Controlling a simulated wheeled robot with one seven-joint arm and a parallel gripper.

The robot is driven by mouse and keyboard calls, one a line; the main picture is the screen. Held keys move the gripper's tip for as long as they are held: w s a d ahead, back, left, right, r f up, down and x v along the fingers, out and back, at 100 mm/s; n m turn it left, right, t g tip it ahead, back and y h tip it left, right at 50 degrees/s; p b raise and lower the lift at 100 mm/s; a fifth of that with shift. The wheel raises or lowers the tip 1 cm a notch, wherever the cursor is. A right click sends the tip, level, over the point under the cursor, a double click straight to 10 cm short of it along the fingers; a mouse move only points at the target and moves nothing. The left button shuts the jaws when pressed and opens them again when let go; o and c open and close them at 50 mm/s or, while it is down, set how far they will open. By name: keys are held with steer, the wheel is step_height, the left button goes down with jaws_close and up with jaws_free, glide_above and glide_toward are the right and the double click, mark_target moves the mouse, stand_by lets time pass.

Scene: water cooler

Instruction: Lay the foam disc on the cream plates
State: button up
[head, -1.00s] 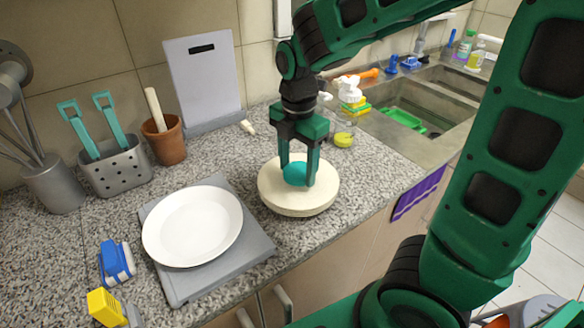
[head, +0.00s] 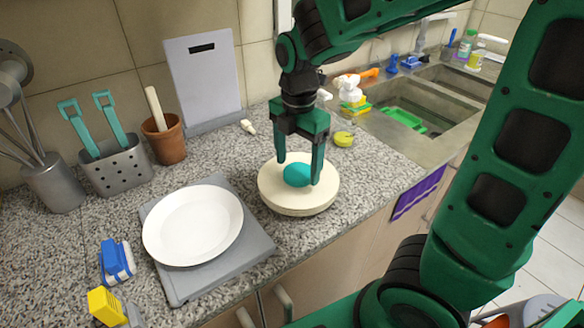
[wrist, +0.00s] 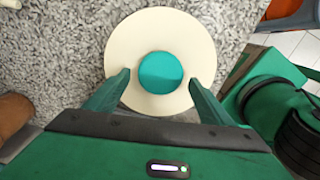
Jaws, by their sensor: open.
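The foam disc (head: 297,175) is teal and rounded, and rests on the cream plates (head: 300,205) near the counter's front edge. In the wrist view the disc (wrist: 161,72) sits near the middle of the round cream top (wrist: 160,25), a little toward the gripper side. My gripper (head: 298,171) is open above the cream plates, with one finger on each side of the disc. In the wrist view there are gaps between the disc and both fingers.
A white plate (head: 192,225) lies on a grey board (head: 250,250) to the left. A yellow-and-blue pair of small items sits at the lower left. A utensil holder (head: 118,168), a terracotta pot (head: 166,142) and an upright white board (head: 203,80) stand behind. The sink (head: 440,100) is at right.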

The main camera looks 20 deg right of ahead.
mark_target(297, 172)
step_height(297, 172, up, 11)
steer(key=shift+f, duration=0.2)
steer(key=s+d+f+m, duration=0.4)
steer(key=s+d+m, duration=0.4)
steer(key=m, duration=0.6)
steer(key=s+d+f+m, duration=0.5)
steer(key=s+d+m, duration=0.3)
steer(key=s+m, duration=0.3)
steer(key=m, duration=0.3)
steer(key=shift+d+m, duration=0.4)
steer(key=shift+s, duration=0.1)
